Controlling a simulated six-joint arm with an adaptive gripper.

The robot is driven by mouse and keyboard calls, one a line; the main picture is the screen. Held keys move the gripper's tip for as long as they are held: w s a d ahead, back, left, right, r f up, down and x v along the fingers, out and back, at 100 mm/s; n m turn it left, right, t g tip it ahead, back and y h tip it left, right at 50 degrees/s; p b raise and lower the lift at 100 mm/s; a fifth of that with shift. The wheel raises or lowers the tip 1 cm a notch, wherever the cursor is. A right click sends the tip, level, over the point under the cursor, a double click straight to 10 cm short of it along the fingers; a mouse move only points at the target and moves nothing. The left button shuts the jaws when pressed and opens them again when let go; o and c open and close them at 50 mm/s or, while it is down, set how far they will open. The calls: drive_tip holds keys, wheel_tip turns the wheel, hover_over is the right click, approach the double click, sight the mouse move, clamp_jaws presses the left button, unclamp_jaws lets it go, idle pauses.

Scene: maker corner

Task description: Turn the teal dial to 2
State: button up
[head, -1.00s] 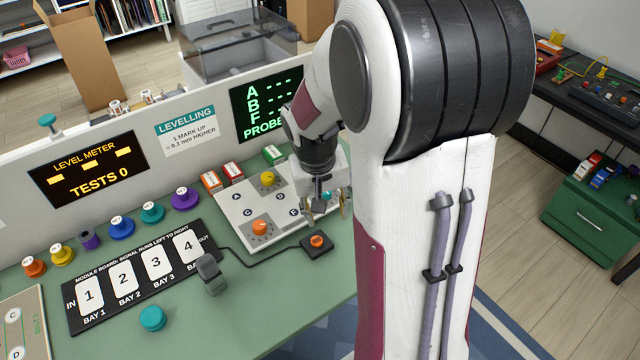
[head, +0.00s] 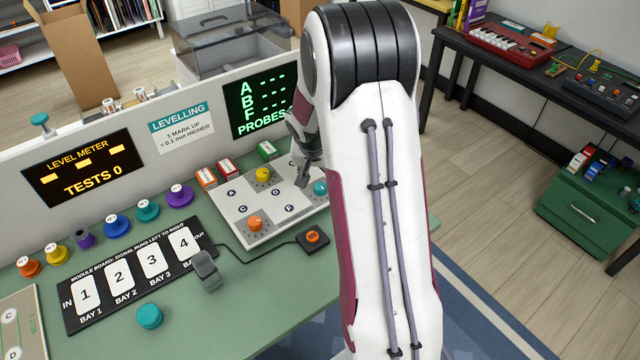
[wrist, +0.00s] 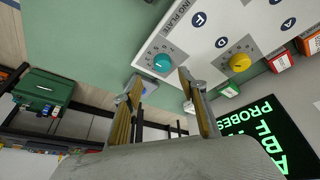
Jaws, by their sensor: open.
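The teal dial (head: 320,188) sits at the right end of the white levelling plate (head: 235,208). In the wrist view the teal dial (wrist: 162,63) has a small pale mark and a ring of scale marks too small to read. My gripper (wrist: 161,80) is open and empty, and the teal dial appears beyond and between its fingertips, apart from them. In the head view my gripper (head: 304,176) is just left of the teal dial, partly hidden by my arm. A yellow dial (head: 263,174) and an orange dial (head: 255,223) are on the same plate.
A black box with an orange button (head: 312,238) lies in front of the plate. Small red and green boxes (head: 267,150) stand behind it, below the probes screen (head: 262,100). A loose teal knob (head: 149,316) and a grey clip-like object (head: 205,270) are on the green table.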

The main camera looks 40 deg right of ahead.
sight(320, 186)
drive_tip(key=shift+w+r+m, duration=0.1)
drive_tip(key=shift+w+m, duration=0.15)
drive_tip(key=shift+m, duration=0.05)
idle(0.4)
drive_tip(key=shift+x, duration=3.95)
drive_tip(key=c, duration=1.1)
